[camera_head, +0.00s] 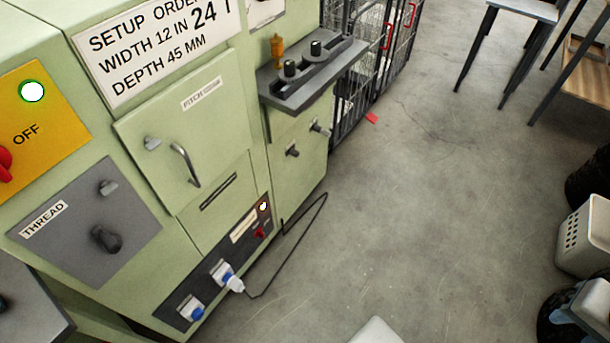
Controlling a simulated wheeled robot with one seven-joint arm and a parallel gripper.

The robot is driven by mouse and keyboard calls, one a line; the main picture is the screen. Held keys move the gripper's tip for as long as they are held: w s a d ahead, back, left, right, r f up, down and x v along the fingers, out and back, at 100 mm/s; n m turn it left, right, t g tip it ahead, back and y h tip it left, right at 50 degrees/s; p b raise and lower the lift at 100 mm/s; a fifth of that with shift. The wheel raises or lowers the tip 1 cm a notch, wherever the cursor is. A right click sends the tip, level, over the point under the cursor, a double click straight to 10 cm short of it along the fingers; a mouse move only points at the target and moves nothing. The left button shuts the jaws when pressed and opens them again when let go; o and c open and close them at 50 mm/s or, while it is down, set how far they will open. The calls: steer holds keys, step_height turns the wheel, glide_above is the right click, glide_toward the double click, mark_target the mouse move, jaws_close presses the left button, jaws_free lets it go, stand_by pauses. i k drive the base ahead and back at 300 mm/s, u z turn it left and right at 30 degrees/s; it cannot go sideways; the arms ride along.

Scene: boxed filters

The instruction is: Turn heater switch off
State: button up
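A dark panel low on the pale green machine carries a red switch (260,232) beside a lit lamp (263,206). The pale label (243,225) next to them is too small to read. A larger yellow panel (45,110) at the far left has a lit white lamp with a green ring, the word OFF, and a red switch (4,165) cut by the picture edge. I cannot tell from the labels which of the two red switches is the heater's. My gripper cannot be made out in the view.
Blue-and-white sockets (190,308) sit on the low panel; a plug (235,283) has a black cable looping onto the floor. A grey control shelf (310,75) juts out above. A black wire cage (375,50) stands behind. The concrete floor (430,200) in the middle is clear.

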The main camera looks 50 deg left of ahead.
mark_target(259, 233)
steer(key=z, duration=0.3)
steer(key=i, duration=0.5)
steer(key=u, duration=3.3)
steer(key=k, duration=0.65)
steer(key=z, duration=0.05)
